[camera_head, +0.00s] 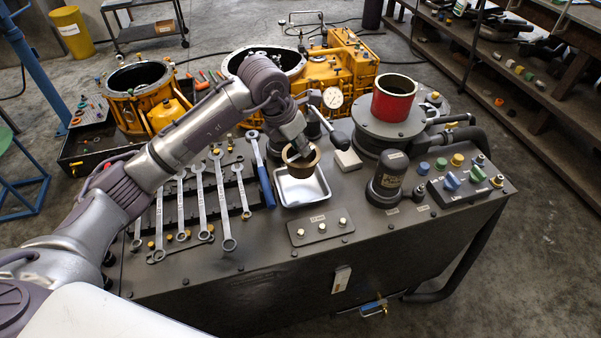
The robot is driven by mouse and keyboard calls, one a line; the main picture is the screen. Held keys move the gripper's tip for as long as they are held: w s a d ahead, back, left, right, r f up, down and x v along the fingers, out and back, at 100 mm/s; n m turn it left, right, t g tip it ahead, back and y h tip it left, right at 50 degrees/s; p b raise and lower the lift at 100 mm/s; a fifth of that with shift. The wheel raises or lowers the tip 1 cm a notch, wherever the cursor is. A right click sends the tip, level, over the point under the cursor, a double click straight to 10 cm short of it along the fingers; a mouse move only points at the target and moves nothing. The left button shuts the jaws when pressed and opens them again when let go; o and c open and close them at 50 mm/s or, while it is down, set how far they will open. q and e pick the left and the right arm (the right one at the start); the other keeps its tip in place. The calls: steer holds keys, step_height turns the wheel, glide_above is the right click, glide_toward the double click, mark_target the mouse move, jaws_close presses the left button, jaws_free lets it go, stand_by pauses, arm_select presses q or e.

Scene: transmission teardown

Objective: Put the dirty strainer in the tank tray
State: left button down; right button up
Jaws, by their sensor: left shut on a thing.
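My left gripper (299,150) reaches in from the left and is shut on the dirty strainer (311,170), a brown, ring-shaped cup. The strainer is tilted and sits over the back part of the tank tray (302,200), a small pale rectangular tray on the dark bench. I cannot tell whether the strainer touches the tray floor or hangs just above it. The gripper's fingertips are small and partly hidden by the arm and strainer. My right gripper is not in view.
Several wrenches (223,205) lie left of the tray, with a blue-handled tool (263,175) close beside it. A white block (347,160), a dark canister (387,180) and a red cylinder (394,98) stand to the right. A dial gauge (333,97) and yellow housings (345,65) are behind.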

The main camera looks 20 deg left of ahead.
mark_target(300, 165)
arm_select(q)
step_height(300, 165, down, 6)
steer(key=shift+f+p, duration=0.1)
steer(key=shift+p, duration=0.7)
steer(key=shift+f, duration=0.3)
steer(key=shift+f, duration=0.15)
steer(key=shift+f+b, duration=0.15)
steer(key=shift+b, duration=0.15)
steer(key=c, duration=1.1)
jaws_free()
steer(key=shift+o, duration=0.2)
